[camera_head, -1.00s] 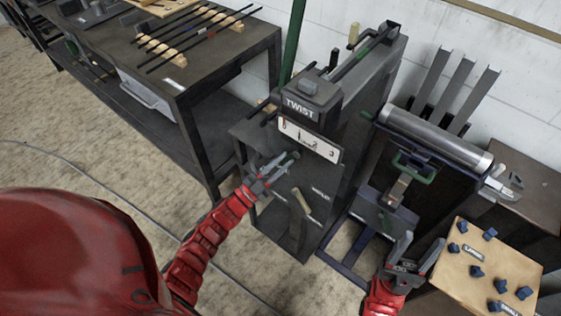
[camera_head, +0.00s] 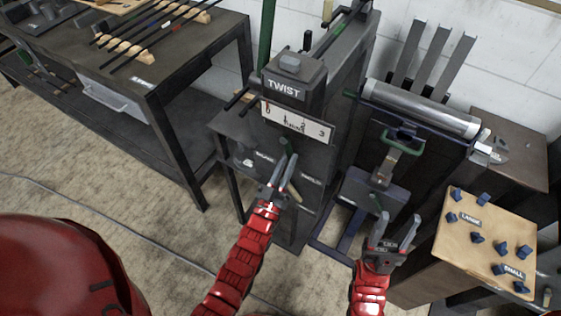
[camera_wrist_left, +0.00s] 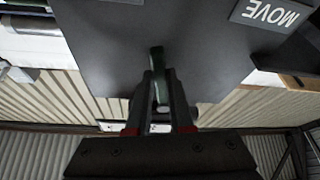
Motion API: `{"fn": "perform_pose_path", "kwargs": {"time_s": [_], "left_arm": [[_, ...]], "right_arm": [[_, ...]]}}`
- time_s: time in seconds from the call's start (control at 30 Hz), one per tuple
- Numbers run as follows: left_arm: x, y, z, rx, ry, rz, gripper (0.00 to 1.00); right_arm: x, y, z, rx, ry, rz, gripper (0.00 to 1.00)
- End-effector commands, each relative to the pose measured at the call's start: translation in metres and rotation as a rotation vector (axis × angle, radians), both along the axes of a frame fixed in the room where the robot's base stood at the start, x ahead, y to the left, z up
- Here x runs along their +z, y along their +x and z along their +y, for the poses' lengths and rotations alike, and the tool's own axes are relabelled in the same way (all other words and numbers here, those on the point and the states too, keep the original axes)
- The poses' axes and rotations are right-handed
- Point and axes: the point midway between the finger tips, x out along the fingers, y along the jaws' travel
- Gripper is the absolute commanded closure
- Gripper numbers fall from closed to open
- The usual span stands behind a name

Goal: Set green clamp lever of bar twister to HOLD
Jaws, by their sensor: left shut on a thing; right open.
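The bar twister (camera_head: 340,100) stands in the middle of the head view, with a TWIST sign (camera_head: 284,90) above a numbered scale (camera_head: 297,122). The green clamp lever (camera_head: 286,145) sticks out from its front panel below the scale. My left gripper (camera_head: 286,165) is shut on this lever. The left wrist view shows the green lever (camera_wrist_left: 157,60) between the fingers, its lower part hidden. A MOVE label (camera_wrist_left: 270,12) appears upside down there. Another label (camera_head: 311,181), too small to read, is right of the lever in the head view. My right gripper (camera_head: 394,230) is open and empty.
A beige-handled lever (camera_head: 295,192) sits just below right of my left gripper. A bending machine with a metal roller (camera_head: 420,107) stands to the right. A board with blue pieces (camera_head: 485,235) is near my right gripper. A bench (camera_head: 130,80) is at left.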

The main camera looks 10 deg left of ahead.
Motion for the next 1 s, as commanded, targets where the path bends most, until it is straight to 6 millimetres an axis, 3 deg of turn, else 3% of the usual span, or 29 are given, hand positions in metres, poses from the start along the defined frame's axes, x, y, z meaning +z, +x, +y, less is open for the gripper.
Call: {"fn": "perform_pose_path", "kwargs": {"time_s": [0.43,1.0], "left_arm": [[0.008,-0.008,-0.019,0.000,-0.284,0.102,1.00],[0.011,-0.009,-0.024,-0.001,-0.357,0.133,1.00]], "right_arm": [[-0.013,0.000,0.000,0.000,0.000,0.000,0.48],[-0.014,0.000,0.000,0.000,0.000,0.000,0.48]]}}
